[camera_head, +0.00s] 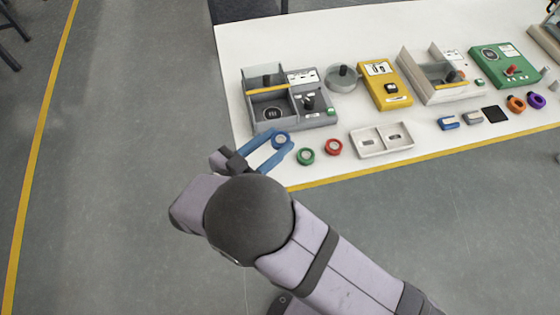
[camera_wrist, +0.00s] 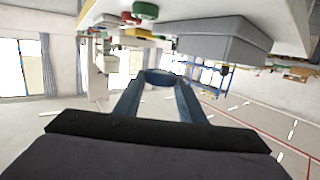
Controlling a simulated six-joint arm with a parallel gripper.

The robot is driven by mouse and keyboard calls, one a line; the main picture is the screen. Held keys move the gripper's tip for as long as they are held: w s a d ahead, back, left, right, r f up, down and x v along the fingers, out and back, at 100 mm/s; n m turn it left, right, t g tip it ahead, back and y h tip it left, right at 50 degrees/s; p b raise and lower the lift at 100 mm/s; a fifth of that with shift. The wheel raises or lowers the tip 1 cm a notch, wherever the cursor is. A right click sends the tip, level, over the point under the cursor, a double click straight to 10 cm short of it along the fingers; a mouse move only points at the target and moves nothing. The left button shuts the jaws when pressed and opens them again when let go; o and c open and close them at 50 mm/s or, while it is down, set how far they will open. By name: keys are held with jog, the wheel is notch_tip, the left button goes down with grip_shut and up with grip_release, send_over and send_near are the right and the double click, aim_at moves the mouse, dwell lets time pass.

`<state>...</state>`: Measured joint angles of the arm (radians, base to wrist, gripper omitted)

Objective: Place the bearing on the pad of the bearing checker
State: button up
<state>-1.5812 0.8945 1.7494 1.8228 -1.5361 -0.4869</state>
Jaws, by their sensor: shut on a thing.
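My gripper (camera_head: 278,146), with blue fingers, is shut on a blue ring-shaped bearing (camera_head: 281,137). In the wrist view the bearing (camera_wrist: 160,73) sits between the fingertips (camera_wrist: 160,80). It is just in front of the grey two-bay station (camera_head: 292,125) at the table's left end, apart from its bays. The left bay of that station has a dark round pad (camera_head: 272,114) with a pale mark, under a raised clear cover. I take this as the bearing checker, but its label is too small to read. The pad is empty. In the wrist view the station's grey side (camera_wrist: 225,42) is close by.
A green ring (camera_head: 306,156) and a red ring (camera_head: 334,147) lie right of my gripper. A white two-pocket tray (camera_head: 382,152) is further right. A clear round dish (camera_head: 341,85) and a yellow device (camera_head: 385,101) stand behind. The table (camera_head: 245,42) has free room at the back left.

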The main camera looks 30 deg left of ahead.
jog(key=shift+f+p, duration=0.7)
jog(key=shift+f, duration=4.1)
jog(key=shift+f, duration=0.1)
jog(key=shift+f, duration=0.15)
jog(key=o, duration=1.1)
jog(key=shift+c, duration=0.2)
jog(key=shift+s, duration=0.25)
jog(key=b+v, duration=0.2)
jog(key=v, duration=0.3)
jog(key=shift+s+d+b, duration=0.15)
jog(key=shift+s+b, duration=0.1)
jog(key=shift+b, duration=0.15)
jog(key=shift+o, duration=0.6)
jog(key=shift+s+r, duration=0.25)
jog(key=shift+s, duration=0.4)
